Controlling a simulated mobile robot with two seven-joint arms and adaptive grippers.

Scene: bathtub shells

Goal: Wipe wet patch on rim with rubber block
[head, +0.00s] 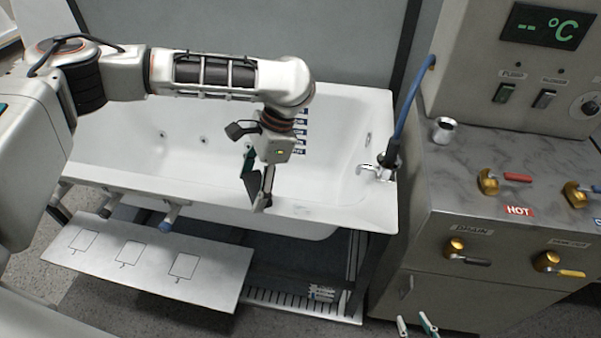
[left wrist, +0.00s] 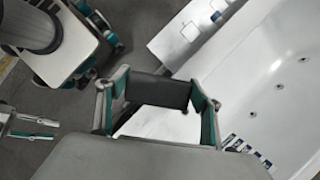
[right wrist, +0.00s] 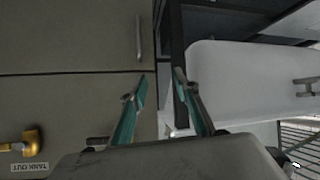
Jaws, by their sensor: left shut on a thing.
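My left gripper (head: 258,188) is shut on the dark rubber block (head: 268,186) at the front rim of the white bathtub (head: 345,205). In the left wrist view the block (left wrist: 158,90) spans between the teal-lined fingers, with the rim just beyond it. I cannot tell whether the block touches the rim. I cannot make out the wet patch on the rim. My right gripper (head: 417,326) is low at the bottom edge of the head view. In the right wrist view its fingers (right wrist: 160,84) are apart and empty, facing the cabinet and the tub's underside.
A grey cabinet (head: 480,210) with brass taps and switches stands right of the tub. A metal faucet (head: 372,172) and a blue hose (head: 412,95) are at the tub's right end. A white panel (head: 150,258) with outlined squares lies in front, below the rim.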

